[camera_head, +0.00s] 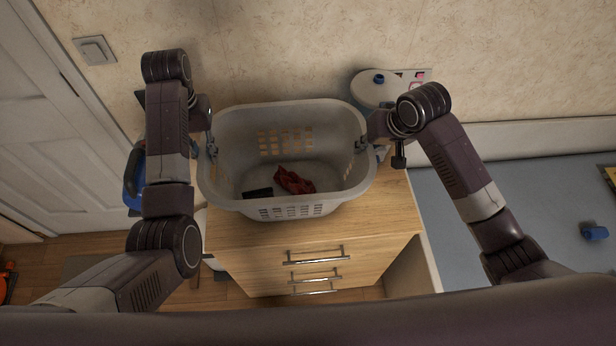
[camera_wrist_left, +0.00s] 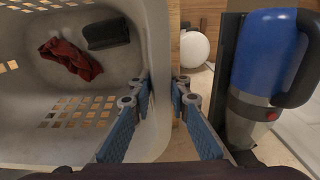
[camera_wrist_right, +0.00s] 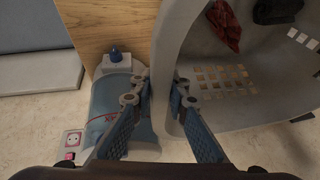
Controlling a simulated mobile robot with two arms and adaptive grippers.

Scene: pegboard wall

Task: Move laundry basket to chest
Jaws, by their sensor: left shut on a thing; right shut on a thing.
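The grey laundry basket (camera_head: 290,208) is over the top of the wooden chest (camera_head: 385,215) with drawers, near the wall. I cannot tell whether it touches the chest top. A red cloth (camera_head: 293,181) and a black item (camera_head: 258,193) lie inside it. My left gripper (camera_head: 212,145) is shut on the basket's left rim; in the left wrist view its fingers (camera_wrist_left: 163,95) straddle the basket wall. My right gripper (camera_head: 368,140) is shut on the right rim; in the right wrist view its fingers (camera_wrist_right: 160,95) straddle the wall.
A white and blue container (camera_head: 378,88) stands behind the chest's right side by a wall socket (camera_head: 415,76). A blue handheld appliance (camera_wrist_left: 262,75) is close beside my left gripper. A door (camera_head: 60,130) is at left, and a blue surface (camera_head: 530,210) at right.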

